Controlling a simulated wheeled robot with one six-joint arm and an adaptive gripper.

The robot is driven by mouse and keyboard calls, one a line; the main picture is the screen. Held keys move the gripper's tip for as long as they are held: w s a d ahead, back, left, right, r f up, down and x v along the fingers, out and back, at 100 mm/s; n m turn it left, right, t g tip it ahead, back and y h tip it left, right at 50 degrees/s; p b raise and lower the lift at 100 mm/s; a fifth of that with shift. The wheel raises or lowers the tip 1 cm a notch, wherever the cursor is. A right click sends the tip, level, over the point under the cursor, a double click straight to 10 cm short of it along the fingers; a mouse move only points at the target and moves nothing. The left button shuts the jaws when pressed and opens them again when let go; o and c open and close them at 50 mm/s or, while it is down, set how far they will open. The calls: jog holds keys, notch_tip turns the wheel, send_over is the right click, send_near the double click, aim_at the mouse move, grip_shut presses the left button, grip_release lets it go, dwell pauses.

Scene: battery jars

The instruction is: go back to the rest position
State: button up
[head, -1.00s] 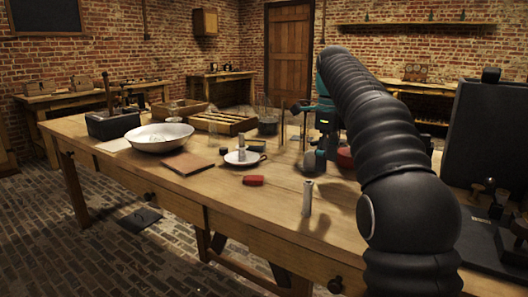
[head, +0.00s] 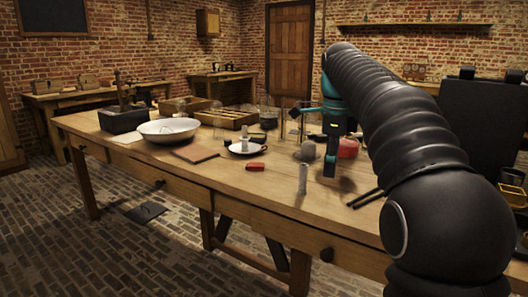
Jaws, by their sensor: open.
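My gripper (head: 331,158) is teal and dark, hanging at the end of my black ribbed arm over the right part of the workbench (head: 235,188). It is open, and I see nothing held in it. One finger points down clearly; the other is hard to make out. A grey rounded piece (head: 308,151) shows just left of it, and a red round thing (head: 347,148) shows behind it. A pale upright cylinder (head: 303,178) stands on the bench in front and to the left of the gripper, apart from it.
On the bench are a white bowl (head: 168,131), a brown board (head: 195,154), a red block (head: 256,167), a saucer with a pale cylinder (head: 247,148), a wooden crate (head: 226,118) and a dark box (head: 122,120). Glass jars stand at the back.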

jog(key=s+f+n+t, duration=0.1)
jog(key=s+f+n, duration=0.1)
jog(key=s+n, duration=0.5)
jog(key=s+f+n+t, duration=0.2)
jog(key=s+f+n, duration=0.15)
jog(key=s, duration=0.55)
jog(key=s+f+n+t, duration=0.2)
jog(key=s+f+n, duration=0.9)
jog(key=s+f, duration=0.2)
jog(key=shift+s, duration=0.2)
jog(key=shift+f, duration=0.1)
